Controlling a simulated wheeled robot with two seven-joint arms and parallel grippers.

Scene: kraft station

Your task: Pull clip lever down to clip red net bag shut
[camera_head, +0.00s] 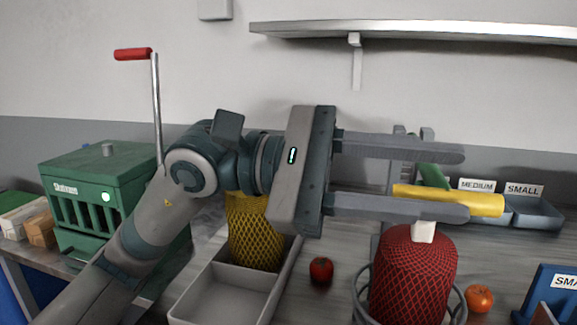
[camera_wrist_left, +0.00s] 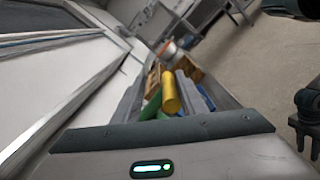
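The yellow cylindrical lever (camera_head: 450,200) lies between the two spread fingers of my left gripper (camera_head: 463,183), close to the lower finger in the head view. In the left wrist view the yellow lever (camera_wrist_left: 170,92) also shows between the fingers. My left gripper is open; I cannot tell if a finger touches the lever. The red net bag (camera_head: 412,280) stands full below, in a grey ring holder (camera_head: 458,305), with a white piece (camera_head: 423,232) at its top. The clip frame is mostly hidden behind the gripper.
A green machine with a red-handled crank (camera_head: 133,54) is at the left. A red apple (camera_head: 321,270) and an orange fruit (camera_head: 479,297) lie on the table. Labelled bins (camera_head: 535,212) stand behind; a shelf (camera_head: 410,32) hangs above.

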